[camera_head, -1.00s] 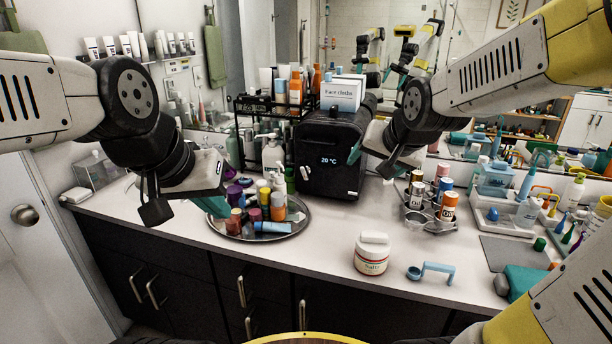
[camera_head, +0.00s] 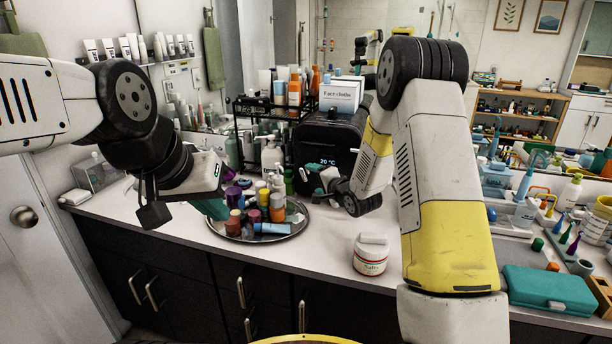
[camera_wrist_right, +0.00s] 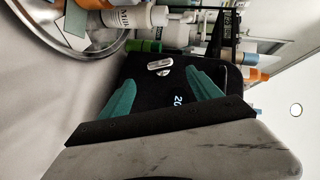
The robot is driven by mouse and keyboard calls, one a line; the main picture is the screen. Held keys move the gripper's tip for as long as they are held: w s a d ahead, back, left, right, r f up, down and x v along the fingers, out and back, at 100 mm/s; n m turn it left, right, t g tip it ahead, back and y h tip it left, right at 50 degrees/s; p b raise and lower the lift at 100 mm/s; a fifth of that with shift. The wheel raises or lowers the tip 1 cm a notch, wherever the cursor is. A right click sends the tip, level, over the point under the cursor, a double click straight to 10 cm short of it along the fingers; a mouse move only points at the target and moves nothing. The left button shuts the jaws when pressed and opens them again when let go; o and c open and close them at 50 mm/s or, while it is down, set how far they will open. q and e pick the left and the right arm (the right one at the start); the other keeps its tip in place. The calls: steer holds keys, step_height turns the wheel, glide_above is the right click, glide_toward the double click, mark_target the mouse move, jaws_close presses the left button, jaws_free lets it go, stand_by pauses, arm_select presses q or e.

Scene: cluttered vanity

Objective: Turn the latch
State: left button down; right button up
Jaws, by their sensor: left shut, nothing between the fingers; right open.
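The latch (camera_wrist_right: 159,67) is a small silver knob on the front of the black box (camera_head: 322,142), which has a "20 °C" display. In the right wrist view the latch appears between the fingertips of my right gripper (camera_wrist_right: 160,76). The gripper is open, its two teal fingers spread either side; whether they touch the latch cannot be told. In the head view my right gripper (camera_head: 314,178) is in front of the box, covering part of its lower front. My left gripper (camera_head: 217,209) is shut and empty at the left edge of the round tray.
The round metal tray (camera_head: 262,236) holds several bottles and jars, left of the box. A white jar (camera_head: 371,252) stands at the counter front. A face cloths box (camera_head: 341,95) sits on top of the black box. My right arm hides the counter's right-centre.

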mark_target(305, 175)
steer(key=x, duration=0.7)
steer(key=shift+w, duration=0.2)
steer(key=c, duration=1.4)
